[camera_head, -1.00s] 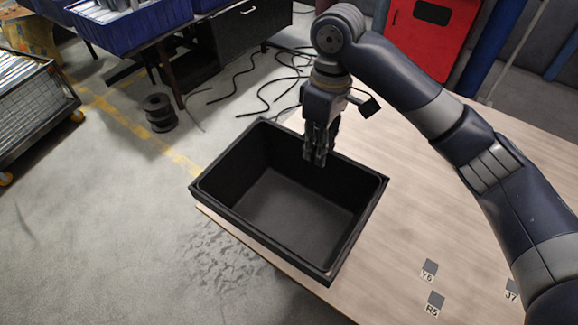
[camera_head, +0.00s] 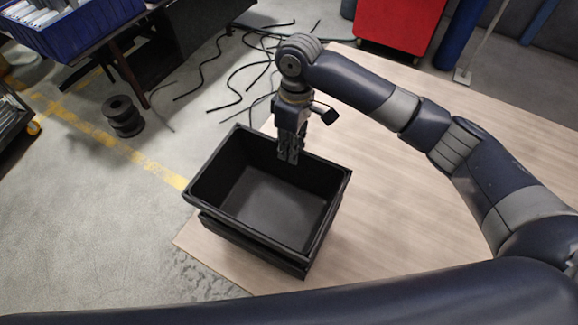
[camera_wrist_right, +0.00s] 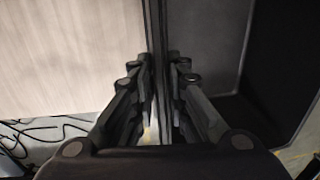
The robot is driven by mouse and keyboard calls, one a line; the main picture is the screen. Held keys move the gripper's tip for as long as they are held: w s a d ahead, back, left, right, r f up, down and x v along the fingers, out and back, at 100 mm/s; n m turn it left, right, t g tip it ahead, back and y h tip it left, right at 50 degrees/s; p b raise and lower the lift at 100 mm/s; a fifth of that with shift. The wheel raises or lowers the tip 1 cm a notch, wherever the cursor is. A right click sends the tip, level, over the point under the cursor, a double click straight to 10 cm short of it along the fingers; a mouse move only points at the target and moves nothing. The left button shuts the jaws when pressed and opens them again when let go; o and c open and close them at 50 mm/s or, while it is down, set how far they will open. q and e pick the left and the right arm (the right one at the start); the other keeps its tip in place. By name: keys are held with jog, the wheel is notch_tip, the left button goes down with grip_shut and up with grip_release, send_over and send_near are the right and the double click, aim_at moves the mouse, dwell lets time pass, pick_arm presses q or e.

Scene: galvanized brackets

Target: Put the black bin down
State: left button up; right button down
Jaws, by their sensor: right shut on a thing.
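The black bin (camera_head: 268,196) is a deep, open, empty box in the middle of the head view, upright over the table's left end. My right gripper (camera_head: 289,157) is shut on its far rim, fingers pointing down. In the right wrist view the bin's wall (camera_wrist_right: 157,35) runs between the fingers (camera_wrist_right: 160,85), with the bin's inside to the right. A second black edge (camera_head: 250,247) shows below the bin's near side. I cannot tell whether the bin touches what lies below. My left gripper is out of view.
The wooden table (camera_head: 400,215) is clear to the right of the bin. A black spool (camera_head: 123,116) and loose black cables (camera_head: 235,90) lie on the floor. A red cabinet (camera_head: 400,22) stands behind the table. A dark part of mine crosses the bottom of the view.

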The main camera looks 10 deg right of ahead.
aim_at(291, 166)
notch_tip(291, 166, down, 4)
jog(key=shift+w+f, duration=0.15)
notch_tip(291, 166, down, 4)
jog(key=shift+r+p, duration=0.25)
jog(key=shift+p, duration=0.25)
jog(key=shift+f, duration=0.2)
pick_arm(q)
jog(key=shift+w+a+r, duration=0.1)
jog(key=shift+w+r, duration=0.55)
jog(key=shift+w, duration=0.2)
pick_arm(e)
jog(key=c, duration=1.6)
grip_release()
pick_arm(q)
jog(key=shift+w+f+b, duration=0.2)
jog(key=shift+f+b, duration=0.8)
jog(key=shift+b, duration=0.05)
pick_arm(e)
jog(key=r, duration=0.8)
jog(key=w+r, duration=0.1)
jog(key=r, duration=0.3)
jog(key=shift+d, duration=0.35)
jog(key=shift+f, duration=0.1)
